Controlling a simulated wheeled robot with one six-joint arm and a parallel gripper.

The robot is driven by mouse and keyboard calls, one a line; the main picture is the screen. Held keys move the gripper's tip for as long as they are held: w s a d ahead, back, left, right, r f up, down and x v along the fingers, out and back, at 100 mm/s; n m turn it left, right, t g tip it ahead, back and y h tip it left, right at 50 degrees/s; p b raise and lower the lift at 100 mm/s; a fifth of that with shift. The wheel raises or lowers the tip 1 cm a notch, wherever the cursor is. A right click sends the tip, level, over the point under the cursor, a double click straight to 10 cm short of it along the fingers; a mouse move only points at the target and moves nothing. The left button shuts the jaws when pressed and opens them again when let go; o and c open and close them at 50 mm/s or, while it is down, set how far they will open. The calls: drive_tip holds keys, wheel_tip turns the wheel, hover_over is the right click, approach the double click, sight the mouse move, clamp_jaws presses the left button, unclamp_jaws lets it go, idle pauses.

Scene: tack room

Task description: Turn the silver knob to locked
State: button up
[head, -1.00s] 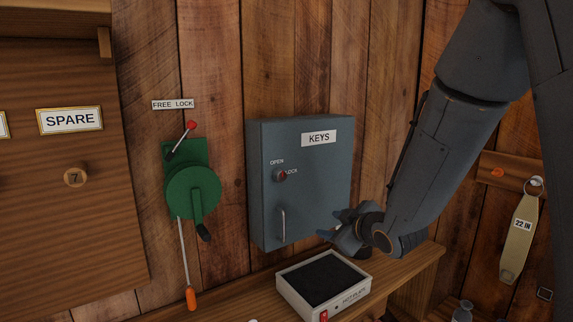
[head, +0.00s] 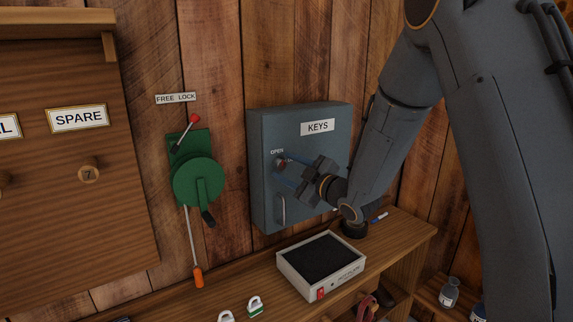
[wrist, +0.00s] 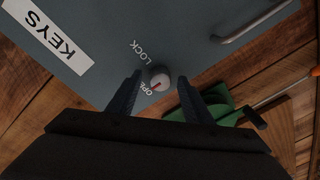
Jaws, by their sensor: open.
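The silver knob (wrist: 158,80) is small and round with a red mark, on the front of the grey KEYS cabinet (head: 263,206). In the wrist view the red mark points toward the word OPEN, and LOCK is printed on the other side. In the head view the knob (head: 281,163) is partly hidden by my gripper (head: 280,173). My gripper is open, its two fingers (wrist: 160,79) on either side of the knob, with gaps visible on both sides. I cannot tell how deep the fingertips reach around it.
A cabinet handle (head: 282,209) stands out below the knob. A green crank device (head: 199,183) is on the wall to the left. A shelf below holds a tray with a dark pad (head: 287,278). The wooden board marked SPARE (head: 112,195) is at far left.

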drive_tip(key=shift+w+a, duration=0.2)
drive_tip(key=shift+w, duration=0.1)
drive_tip(key=c, duration=1.1)
drive_tip(key=shift+o, duration=0.2)
